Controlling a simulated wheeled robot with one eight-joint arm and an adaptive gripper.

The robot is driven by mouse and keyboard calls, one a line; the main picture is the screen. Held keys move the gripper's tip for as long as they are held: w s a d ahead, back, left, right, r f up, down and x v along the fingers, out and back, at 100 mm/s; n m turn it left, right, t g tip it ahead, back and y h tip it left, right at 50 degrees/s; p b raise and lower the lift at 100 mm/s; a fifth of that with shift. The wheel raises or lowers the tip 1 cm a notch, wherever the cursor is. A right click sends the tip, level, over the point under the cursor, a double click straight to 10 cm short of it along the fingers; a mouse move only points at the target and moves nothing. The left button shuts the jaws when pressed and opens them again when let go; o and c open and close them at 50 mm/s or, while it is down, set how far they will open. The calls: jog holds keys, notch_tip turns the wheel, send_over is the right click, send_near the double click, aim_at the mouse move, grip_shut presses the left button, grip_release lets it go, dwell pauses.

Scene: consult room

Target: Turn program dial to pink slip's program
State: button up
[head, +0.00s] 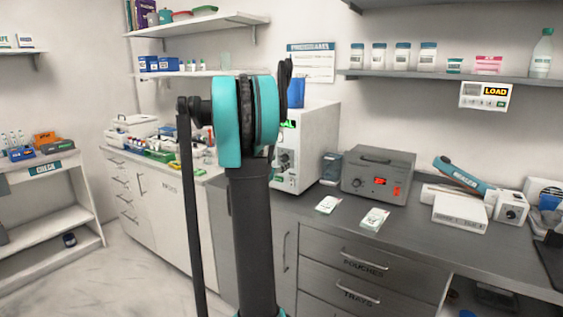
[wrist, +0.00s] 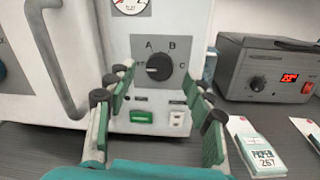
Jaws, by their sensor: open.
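The program dial (wrist: 159,67) is a round black knob on the white front of the autoclave (head: 318,140). Letters A, B and C show around it; its pale pointer mark seems to point left. My gripper (wrist: 159,76) is open in the wrist view. Its green-padded fingers stand left and right of the dial in the picture, apart from it or nearly so; contact cannot be told. I cannot make out a pink slip in either view.
A grey box with a red display (head: 379,174) stands right of the autoclave. Two white-and-green packets (head: 327,205) (head: 375,218) lie on the grey counter (head: 420,232). A printed wall chart (head: 311,62) hangs behind. The autoclave's curved handle (wrist: 55,60) is left of my fingers.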

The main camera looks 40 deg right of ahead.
aim_at(284, 158)
jog(key=shift+x, duration=1.25)
jog(key=shift+c, duration=0.3)
jog(key=c, duration=1.1)
